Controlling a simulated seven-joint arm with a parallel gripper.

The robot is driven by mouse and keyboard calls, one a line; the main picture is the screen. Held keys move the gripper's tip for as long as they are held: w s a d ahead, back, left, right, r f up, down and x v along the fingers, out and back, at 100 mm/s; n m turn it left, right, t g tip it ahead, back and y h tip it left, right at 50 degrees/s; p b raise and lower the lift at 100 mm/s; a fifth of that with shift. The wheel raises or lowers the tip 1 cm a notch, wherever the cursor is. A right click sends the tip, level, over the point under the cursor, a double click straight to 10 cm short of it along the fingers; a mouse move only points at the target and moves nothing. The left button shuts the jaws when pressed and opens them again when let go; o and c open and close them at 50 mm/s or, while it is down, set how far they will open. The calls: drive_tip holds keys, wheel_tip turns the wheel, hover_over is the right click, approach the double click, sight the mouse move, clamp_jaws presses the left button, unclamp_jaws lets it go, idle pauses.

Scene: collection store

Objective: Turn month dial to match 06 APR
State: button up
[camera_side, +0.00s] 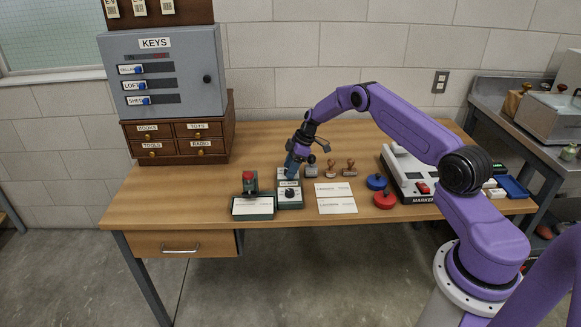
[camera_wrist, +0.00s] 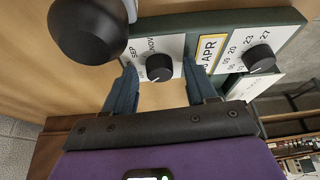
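The dater device (camera_side: 289,205) stands on the table near its front edge. In the wrist view (camera_wrist: 278,28) it has a green frame and white dial faces. The black month dial (camera_wrist: 160,68) has SEP and NOV readable around it. A yellow-edged window (camera_wrist: 207,50) shows 06 APR. A second black dial (camera_wrist: 259,58), with numbers around it, lies to the right. My gripper (camera_wrist: 158,63) is open, its blue fingers on either side of the month dial, with visible gaps. In the side view my gripper (camera_side: 291,168) points down at the device's back end, hiding the month dial.
A red-topped stamp (camera_side: 248,178) stands left of the device, behind a card in a green tray (camera_side: 253,216). Cards (camera_side: 336,205) lie to the right, with wooden stamps (camera_side: 349,168) behind and red and blue round tins (camera_side: 385,200). A black knob (camera_wrist: 90,30) looms close in the wrist view.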

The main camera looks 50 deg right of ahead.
drive_tip(key=v, duration=1.7)
drive_tip(key=shift+r, duration=0.15)
drive_tip(key=shift+d, duration=0.1)
